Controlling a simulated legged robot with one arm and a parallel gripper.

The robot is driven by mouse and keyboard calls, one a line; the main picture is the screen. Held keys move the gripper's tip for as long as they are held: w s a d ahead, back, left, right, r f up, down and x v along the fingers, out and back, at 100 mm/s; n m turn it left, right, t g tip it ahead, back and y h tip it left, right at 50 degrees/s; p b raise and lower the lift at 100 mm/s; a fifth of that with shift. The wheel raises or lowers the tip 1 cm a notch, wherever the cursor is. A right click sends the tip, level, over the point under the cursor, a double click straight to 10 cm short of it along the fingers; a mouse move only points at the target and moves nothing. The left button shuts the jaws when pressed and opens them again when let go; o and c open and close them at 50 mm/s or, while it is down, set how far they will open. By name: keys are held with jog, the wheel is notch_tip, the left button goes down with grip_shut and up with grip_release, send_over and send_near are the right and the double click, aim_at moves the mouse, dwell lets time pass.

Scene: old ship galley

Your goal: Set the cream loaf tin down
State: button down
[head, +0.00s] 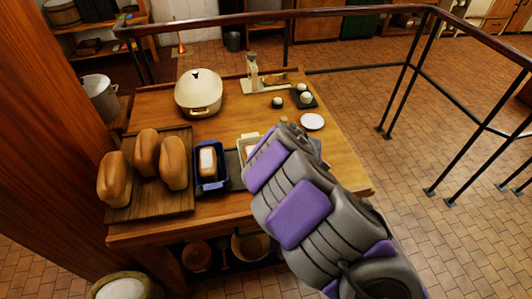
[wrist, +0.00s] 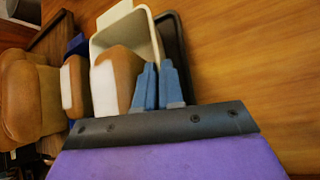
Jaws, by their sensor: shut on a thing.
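The cream loaf tin (head: 241,143) is at the table's near middle in the head view, partly hidden behind my arm. The wrist view shows its cream rim and wall (wrist: 153,38), with a brown and white loaf (wrist: 118,80) inside. My gripper (wrist: 158,75) has its two blue fingers close together, shut on the tin's side wall. A dark flat tray or mat (wrist: 175,45) shows beside and under the tin. I cannot tell whether the tin touches it. In the head view my gripper's fingers are hidden by my arm.
A blue tin with a loaf (head: 222,181) stands just left. A wooden board (head: 185,203) with 3 loaves is further left. A cream lidded pot (head: 198,92), a white plate (head: 312,121) and a dark tray (head: 311,104) stand farther back. The table's right side is bare.

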jog(key=w+a, duration=0.1)
jog(key=a, duration=0.1)
jog(key=w+a, duration=0.1)
jog(key=w, duration=0.1)
jog(key=shift+w+a+f, duration=0.2)
jog(key=shift+w+a, duration=0.05)
jog(key=shift+a, duration=0.15)
jog(key=shift+d, duration=0.2)
jog(key=f, duration=0.1)
jog(key=d+f+b, duration=0.1)
jog(key=f, duration=0.1)
jog(key=shift+f, duration=0.35)
jog(key=shift+a+r, duration=0.1)
jog(key=shift+a, duration=0.15)
jog(key=c, duration=1.4)
grip_release()
jog(key=shift+a, duration=0.25)
jog(key=shift+o, duration=0.7)
jog(key=shift+d, duration=0.4)
jog(key=shift+s, duration=0.1)
jog(key=p+v, duration=0.1)
jog(key=v, duration=1)
jog(key=shift+s+r+p, duration=0.2)
jog(key=shift+r+p, duration=0.1)
jog(key=shift+p, duration=0.1)
